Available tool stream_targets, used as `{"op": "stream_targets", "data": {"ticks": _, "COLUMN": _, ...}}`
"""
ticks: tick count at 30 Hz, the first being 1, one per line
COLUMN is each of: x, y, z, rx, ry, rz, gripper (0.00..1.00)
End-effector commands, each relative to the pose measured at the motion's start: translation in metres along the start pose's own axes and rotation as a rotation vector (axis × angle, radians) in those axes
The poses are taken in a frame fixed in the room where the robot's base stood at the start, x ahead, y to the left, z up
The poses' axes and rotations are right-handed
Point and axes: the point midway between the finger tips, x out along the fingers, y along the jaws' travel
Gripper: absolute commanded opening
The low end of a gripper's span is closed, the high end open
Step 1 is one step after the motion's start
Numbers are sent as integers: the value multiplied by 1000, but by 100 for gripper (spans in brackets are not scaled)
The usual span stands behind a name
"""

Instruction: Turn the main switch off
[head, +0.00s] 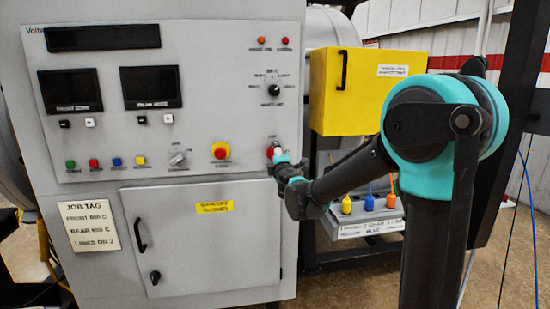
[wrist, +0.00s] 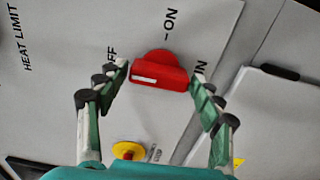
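The main switch is a red rotary handle (wrist: 158,76) on the grey panel. In the wrist view its bar lies roughly level, with a white stripe on its left half. An ON label is above it and a partly covered OFF label is at its upper left. My gripper (wrist: 160,80) has its fingers apart, one close to each end of the bar; narrow gaps seem to show, but firm contact cannot be judged. In the head view, my gripper (head: 281,160) is at the panel's right side and partly hides the red switch (head: 270,153).
A red-and-yellow emergency stop (head: 221,151) is left of the switch and also shows low in the wrist view (wrist: 128,151). A selector knob (head: 178,158) sits farther left. A yellow box (head: 360,105) stands right of the panel, behind my arm. A cabinet door (head: 208,238) is below.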

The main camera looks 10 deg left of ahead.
Motion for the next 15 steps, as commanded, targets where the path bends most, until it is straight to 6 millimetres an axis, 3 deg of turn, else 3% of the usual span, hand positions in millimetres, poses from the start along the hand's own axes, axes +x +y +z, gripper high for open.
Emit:
{"op": "stream_targets", "data": {"ticks": 11, "x": 0, "y": 0, "z": 0, "rx": 1, "ry": -1, "rz": 0, "gripper": 79}}
{"op": "stream_targets", "data": {"ticks": 15, "x": -9, "y": 0, "z": 0, "rx": 1, "ry": 0, "rz": 0, "gripper": 79}}
